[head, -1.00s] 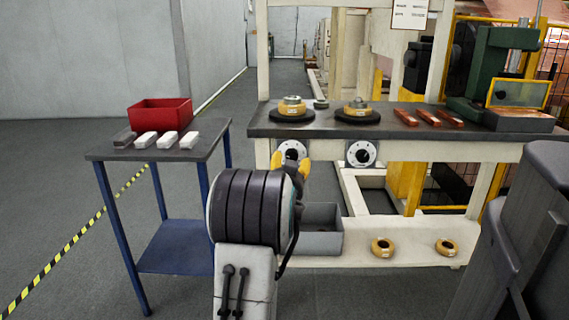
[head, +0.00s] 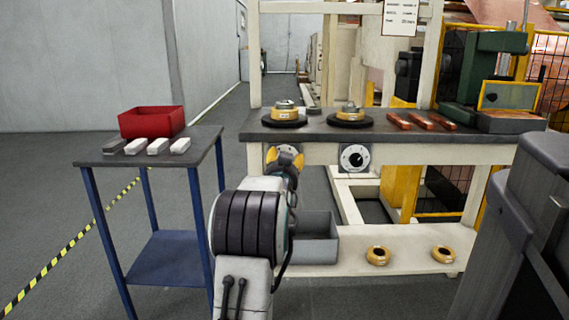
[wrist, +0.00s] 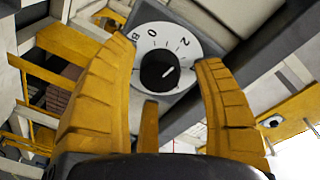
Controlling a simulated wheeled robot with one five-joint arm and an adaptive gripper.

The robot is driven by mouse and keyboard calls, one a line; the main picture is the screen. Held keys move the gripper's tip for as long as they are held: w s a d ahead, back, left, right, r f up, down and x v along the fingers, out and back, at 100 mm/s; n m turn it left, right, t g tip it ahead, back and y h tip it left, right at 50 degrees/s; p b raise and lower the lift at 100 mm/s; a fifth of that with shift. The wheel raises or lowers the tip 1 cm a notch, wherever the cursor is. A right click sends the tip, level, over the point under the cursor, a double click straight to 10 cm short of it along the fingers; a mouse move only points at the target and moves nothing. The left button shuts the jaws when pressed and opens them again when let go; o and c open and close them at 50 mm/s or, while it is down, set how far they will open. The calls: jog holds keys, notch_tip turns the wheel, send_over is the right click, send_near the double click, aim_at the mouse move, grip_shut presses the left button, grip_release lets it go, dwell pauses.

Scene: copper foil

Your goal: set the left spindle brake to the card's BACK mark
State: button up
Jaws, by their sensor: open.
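The left spindle brake is a white dial plate (head: 285,149) on the bench's front rail, partly hidden behind my gripper (head: 285,161) in the head view. In the wrist view its plate (wrist: 149,42) shows the figures 8, 0 and 2, and its black knob (wrist: 157,72) carries a light pointer line slanting to the upper right. My gripper's two yellow fingers (wrist: 168,57) are open, one on each side of the knob. I cannot tell whether they touch it. The card (head: 405,17) hangs above the bench; its print is too small to read.
A second dial (head: 354,158) sits to the right on the same rail. The bench top (head: 387,133) holds two spools and several copper bars. A blue-legged side table (head: 90,159) with a red bin (head: 151,121) stands left. A grey bin (head: 316,240) sits below the rail.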

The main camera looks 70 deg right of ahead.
jog(key=shift+c, duration=0.4)
jog(key=shift+r, duration=0.1)
jog(key=c, duration=1.1)
